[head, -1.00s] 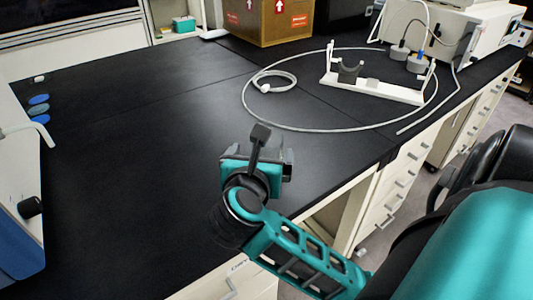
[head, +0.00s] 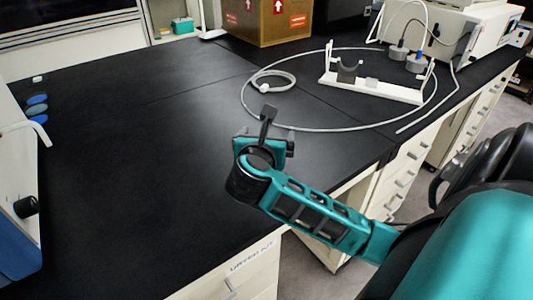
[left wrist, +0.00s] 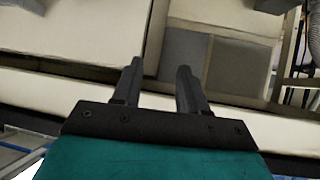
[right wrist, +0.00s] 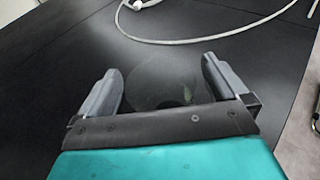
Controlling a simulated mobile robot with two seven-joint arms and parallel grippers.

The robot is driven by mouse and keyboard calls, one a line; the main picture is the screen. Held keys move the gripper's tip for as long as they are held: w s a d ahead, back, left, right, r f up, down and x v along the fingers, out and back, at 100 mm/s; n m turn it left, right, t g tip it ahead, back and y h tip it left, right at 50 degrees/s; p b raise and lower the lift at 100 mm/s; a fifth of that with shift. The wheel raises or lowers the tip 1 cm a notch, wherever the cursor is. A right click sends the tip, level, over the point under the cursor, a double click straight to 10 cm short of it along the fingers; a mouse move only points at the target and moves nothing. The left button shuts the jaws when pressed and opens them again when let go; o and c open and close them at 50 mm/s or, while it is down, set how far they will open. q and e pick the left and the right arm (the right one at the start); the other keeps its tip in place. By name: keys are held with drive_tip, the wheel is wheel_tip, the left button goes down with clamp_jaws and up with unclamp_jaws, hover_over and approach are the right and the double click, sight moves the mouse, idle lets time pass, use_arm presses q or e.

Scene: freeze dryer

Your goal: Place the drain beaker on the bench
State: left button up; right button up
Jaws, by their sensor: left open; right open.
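A faint, see-through round shape, probably the drain beaker (right wrist: 150,92), shows between the fingers of my right gripper (right wrist: 162,72) in the right wrist view. A small green glint shows on it. The fingers are spread, one on each side; I cannot tell whether they touch it. In the head view my right gripper (head: 264,143) is over the black bench (head: 130,180) near its front edge, and no beaker can be made out there. My left gripper (left wrist: 160,70) is open and empty in the left wrist view, with pale walls or panels beyond it.
A white stand (head: 375,88) and a loop of pale tubing (head: 245,100) lie on the bench beyond my right gripper. A cardboard box (head: 270,22) stands at the back. A white-and-blue machine (head: 15,220) is at the left. The bench's middle left is clear.

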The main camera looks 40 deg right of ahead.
drive_tip(key=c, duration=1.5)
drive_tip(key=shift+c, duration=0.2)
drive_tip(key=shift+r, duration=0.1)
use_arm(q)
drive_tip(key=shift+s+a+r+y+p, duration=0.25)
drive_tip(key=shift+a+r+p, duration=0.25)
drive_tip(key=shift+p, duration=0.7)
drive_tip(key=shift+s+a+r+y+p, duration=0.15)
drive_tip(key=shift+s+a+r+p, duration=0.3)
drive_tip(key=shift+p, duration=0.7)
use_arm(e)
wheel_tip(320, 180, up, 20)
